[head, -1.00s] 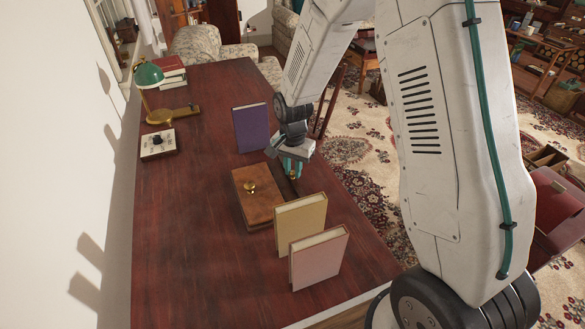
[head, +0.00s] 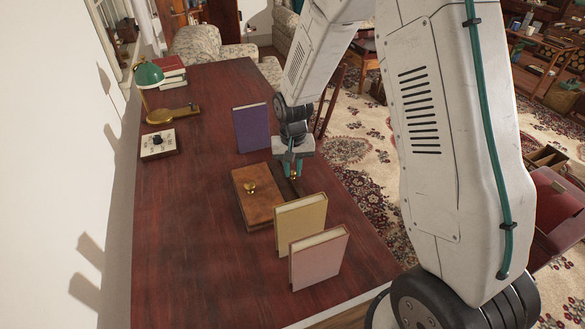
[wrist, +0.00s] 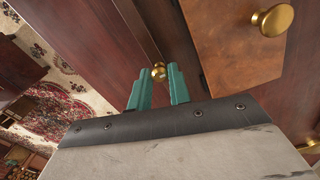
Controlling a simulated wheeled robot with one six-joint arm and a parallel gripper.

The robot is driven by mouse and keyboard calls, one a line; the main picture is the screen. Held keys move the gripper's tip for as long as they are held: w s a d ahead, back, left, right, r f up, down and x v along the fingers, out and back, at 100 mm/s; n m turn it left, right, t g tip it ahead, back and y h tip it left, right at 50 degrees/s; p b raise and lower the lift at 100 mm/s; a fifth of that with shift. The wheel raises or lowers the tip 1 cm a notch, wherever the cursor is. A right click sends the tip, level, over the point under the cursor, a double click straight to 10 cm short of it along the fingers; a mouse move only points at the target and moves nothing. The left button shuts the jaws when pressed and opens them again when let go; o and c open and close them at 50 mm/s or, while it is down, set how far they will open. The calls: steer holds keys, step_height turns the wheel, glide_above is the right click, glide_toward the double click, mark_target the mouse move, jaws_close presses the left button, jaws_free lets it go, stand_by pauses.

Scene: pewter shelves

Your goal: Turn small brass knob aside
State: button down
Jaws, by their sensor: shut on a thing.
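The small brass knob (wrist: 159,72) shows between the teal fingertips of my gripper (wrist: 158,90) in the wrist view. My gripper is shut on it. In the head view my gripper (head: 292,168) points down just right of the brown box (head: 262,205), and a bit of the small brass knob (head: 293,177) shows below the fingers. The knob sits by a dark strip (wrist: 178,45) beside the box. A larger brass knob (head: 250,187) is on the box's top, clear of my fingers; it also shows in the wrist view (wrist: 272,20).
A purple book (head: 251,128) stands behind the box. A yellow book (head: 300,222) and a pink book (head: 319,258) stand in front. A green lamp (head: 149,76) and a small switch box (head: 158,145) are at the left. The red-brown table's left front is clear.

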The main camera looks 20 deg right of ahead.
mark_target(293, 171)
stand_by(0.3)
steer(key=c, duration=1.3)
jaws_free()
step_height(293, 171, up, 8)
steer(key=shift+f, duration=0.1)
steer(key=s+d+r+n, duration=0.1)
steer(key=s+r, duration=0.5)
steer(key=s, duration=0.4)
steer(key=s+d+r+n+t, duration=0.1)
steer(key=s+r, duration=0.6)
steer(key=s, duration=0.3)
steer(key=s+d+r, duration=0.1)
steer(key=s+r, duration=0.5)
steer(key=s, duration=0.5)
steer(key=shift+r+n, duration=0.25)
steer(key=shift+n, duration=0.15)
